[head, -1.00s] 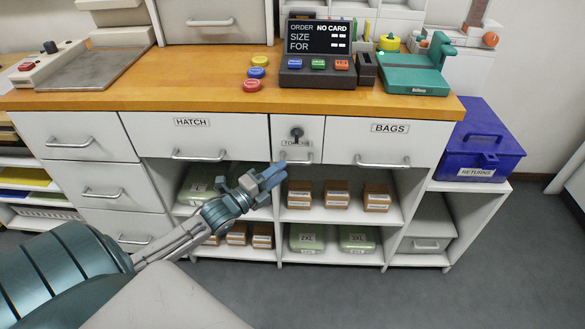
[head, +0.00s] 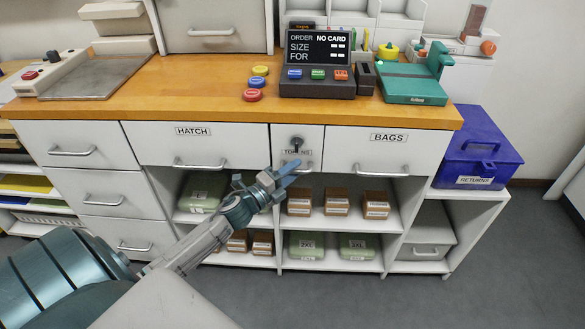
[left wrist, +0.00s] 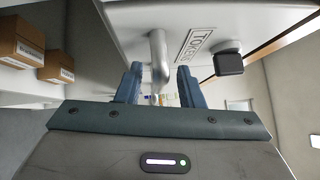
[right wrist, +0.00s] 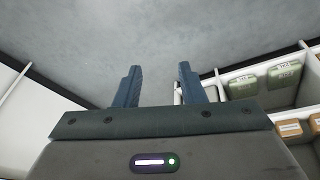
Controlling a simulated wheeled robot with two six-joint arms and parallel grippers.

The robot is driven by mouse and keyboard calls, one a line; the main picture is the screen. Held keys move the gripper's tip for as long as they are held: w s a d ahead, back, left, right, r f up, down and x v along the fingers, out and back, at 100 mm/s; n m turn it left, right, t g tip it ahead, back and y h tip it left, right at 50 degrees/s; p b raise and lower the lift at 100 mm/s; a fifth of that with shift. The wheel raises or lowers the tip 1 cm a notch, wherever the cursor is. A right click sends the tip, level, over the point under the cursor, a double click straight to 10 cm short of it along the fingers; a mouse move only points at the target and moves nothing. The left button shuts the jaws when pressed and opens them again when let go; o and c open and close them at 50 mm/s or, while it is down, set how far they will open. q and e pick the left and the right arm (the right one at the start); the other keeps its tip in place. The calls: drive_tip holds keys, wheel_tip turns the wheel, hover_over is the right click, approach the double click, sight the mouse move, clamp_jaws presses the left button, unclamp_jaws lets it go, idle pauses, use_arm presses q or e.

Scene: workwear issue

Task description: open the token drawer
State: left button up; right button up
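The token drawer (head: 312,135) is a narrow white front under the wooden counter, between HATCH and BAGS, and looks shut. It has a TOKENS label and a black knob or key (head: 297,143). Its metal handle (head: 309,167) is partly hidden by my left gripper (head: 291,170). In the left wrist view the handle (left wrist: 159,58) stands between the two blue fingers of my left gripper (left wrist: 159,75), with gaps on both sides; the fingers are open. The label and the black knob (left wrist: 229,63) are to the right there. My right gripper (right wrist: 157,72) is open and empty, over the grey floor.
The HATCH drawer (head: 225,145) and BAGS drawer (head: 380,150) flank it, with protruding handles. Below are open shelves with brown boxes (head: 336,202) and green packs (head: 305,245). An order terminal (head: 318,75) stands above on the counter. A blue RETURNS bin (head: 483,155) is at right.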

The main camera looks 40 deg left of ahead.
idle(0.3)
use_arm(q)
clamp_jaws()
